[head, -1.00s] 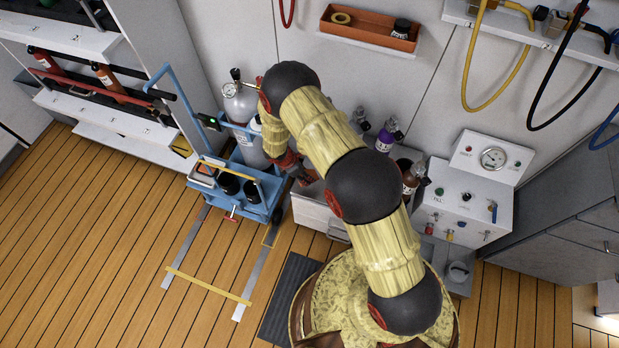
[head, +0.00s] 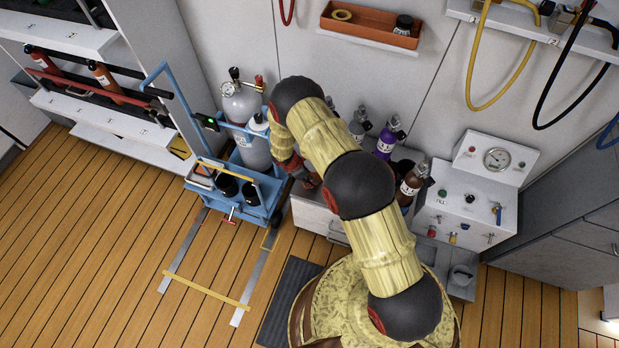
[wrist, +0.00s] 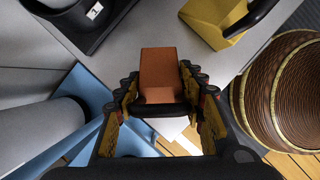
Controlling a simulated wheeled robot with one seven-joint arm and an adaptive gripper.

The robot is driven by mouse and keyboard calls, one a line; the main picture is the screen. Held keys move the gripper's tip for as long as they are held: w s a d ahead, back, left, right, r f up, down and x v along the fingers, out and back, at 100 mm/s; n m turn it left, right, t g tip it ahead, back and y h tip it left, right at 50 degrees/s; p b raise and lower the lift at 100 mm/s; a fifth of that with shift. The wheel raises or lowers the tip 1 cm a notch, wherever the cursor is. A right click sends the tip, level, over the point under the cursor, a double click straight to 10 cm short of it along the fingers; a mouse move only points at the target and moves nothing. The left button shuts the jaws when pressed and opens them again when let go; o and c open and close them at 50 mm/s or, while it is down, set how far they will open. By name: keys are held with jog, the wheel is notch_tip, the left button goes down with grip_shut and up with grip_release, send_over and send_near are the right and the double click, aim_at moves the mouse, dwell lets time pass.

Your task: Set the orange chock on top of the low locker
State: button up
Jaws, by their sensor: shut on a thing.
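My gripper (wrist: 162,105) is shut on the orange chock (wrist: 162,75), a blocky piece standing out ahead of the fingers in the wrist view. The low locker (wrist: 130,40) has a pale grey top, which lies beyond and around the chock there. I cannot tell whether the chock touches that top. In the head view my gripper (head: 309,183) is at the low locker (head: 313,218), partly behind my arm. The chock is not clearly visible in that view.
A yellow block (wrist: 215,18) and a black holder marked 1 (wrist: 95,20) are on the locker's far side in the wrist view. The blue cart (head: 262,205) with grey cylinders stands left of the locker. Bottles (head: 386,140) and a gauge panel (head: 465,205) are right.

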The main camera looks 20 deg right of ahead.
jog(key=shift+f, duration=0.15)
jog(key=o, duration=1.4)
jog(key=shift+o, duration=0.2)
notch_tip(320, 180, up, 32)
jog(key=w+a+f+m+t+p, duration=0.1)
jog(key=a+m+p, duration=0.1)
jog(key=m+p, duration=0.25)
jog(key=s+d+r+m+y, duration=0.1)
jog(key=s+r+m, duration=0.15)
jog(key=r, duration=0.65)
jog(key=s+d+r+m, duration=0.2)
jog(key=r+m, duration=0.1)
jog(key=r, duration=0.5)
jog(key=s+d+r+m+t+y, duration=0.15)
jog(key=s+r+m, duration=0.35)
jog(key=s+r, duration=0.9)
jog(key=s+r+m+t+y, duration=0.1)
jog(key=s+r+m, duration=0.1)
jog(key=s, duration=0.4)
jog(key=s+a+r+m+t+y, duration=0.1)
jog(key=s+r+m, duration=0.1)
jog(key=s, duration=0.4)
jog(key=shift+s+a+r+m+b, duration=0.25)
jog(key=shift+s+r+m+b, duration=0.05)
jog(key=shift+s+r+m, duration=0.1)
